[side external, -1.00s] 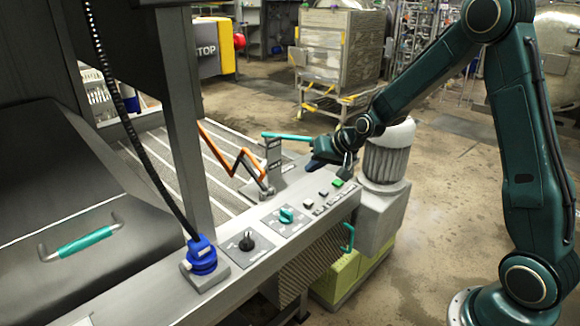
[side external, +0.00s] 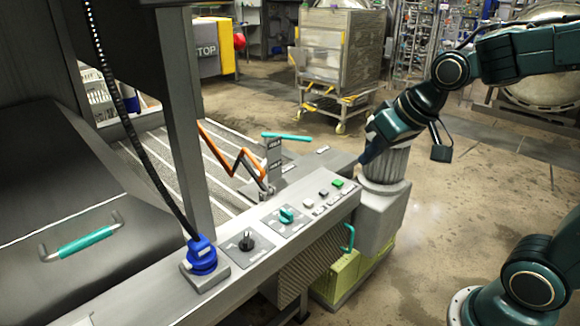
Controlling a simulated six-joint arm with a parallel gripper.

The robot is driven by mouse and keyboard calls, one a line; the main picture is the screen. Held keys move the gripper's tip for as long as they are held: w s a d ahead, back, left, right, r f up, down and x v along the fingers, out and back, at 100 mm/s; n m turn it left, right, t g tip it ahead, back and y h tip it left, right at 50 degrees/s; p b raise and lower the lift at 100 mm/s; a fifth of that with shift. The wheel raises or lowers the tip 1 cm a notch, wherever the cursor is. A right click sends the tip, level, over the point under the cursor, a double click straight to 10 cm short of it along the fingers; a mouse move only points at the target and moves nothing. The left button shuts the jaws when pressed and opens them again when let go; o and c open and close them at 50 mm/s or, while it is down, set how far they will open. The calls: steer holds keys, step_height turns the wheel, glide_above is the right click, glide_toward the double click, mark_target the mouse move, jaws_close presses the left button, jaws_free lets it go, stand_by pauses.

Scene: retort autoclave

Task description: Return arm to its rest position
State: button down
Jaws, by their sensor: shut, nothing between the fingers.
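My gripper (side external: 365,156) points down and left, in front of the ribbed grey motor cylinder (side external: 386,164) in the picture, right of the control panel (side external: 215,286). Its fingers are small and dark here, shut with nothing seen between them. It is clear of the panel's buttons. My dark green arm bends above it, from the upper right.
The panel carries a green button (side external: 337,183), a teal knob (side external: 286,214), a black knob (side external: 246,241) and a blue connector (side external: 201,252) with a coiled cable. A teal-handled lever (side external: 287,136) stands behind. A wheeled rack (side external: 338,48) is at the back. Open floor (side external: 480,200) lies right.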

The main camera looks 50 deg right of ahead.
steer(key=s+a+n, duration=0.1)
steer(key=s, duration=1.2)
steer(key=shift+r+n+g, duration=0.3)
steer(key=shift+r+g, duration=0.1)
steer(key=shift+w, duration=0.1)
